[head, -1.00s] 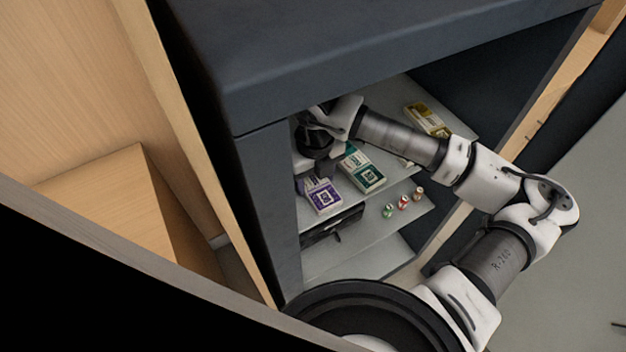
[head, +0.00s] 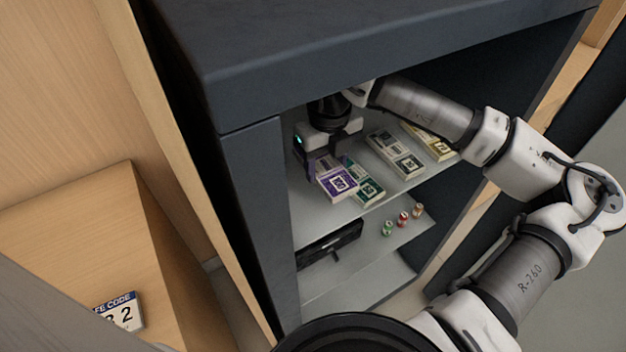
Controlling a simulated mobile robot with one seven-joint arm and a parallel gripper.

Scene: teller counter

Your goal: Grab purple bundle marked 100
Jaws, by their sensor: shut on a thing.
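The purple bundle (head: 338,186) lies on the upper shelf of the dark cabinet, close to its front left. My gripper (head: 324,167) reaches in from above and is shut on the purple bundle at its rear part. The fingers hide some of that end. The number on its label is too small to read surely. A green bundle (head: 367,190) lies just right of the purple one, very close to it.
A grey-white bundle (head: 396,154) and a yellow bundle (head: 432,145) lie farther right on the shelf (head: 400,184). Below are a black pouch (head: 330,246) and small coloured rolls (head: 403,218). The cabinet's left wall (head: 256,190) stands near my gripper. A code sign (head: 121,312) is at lower left.

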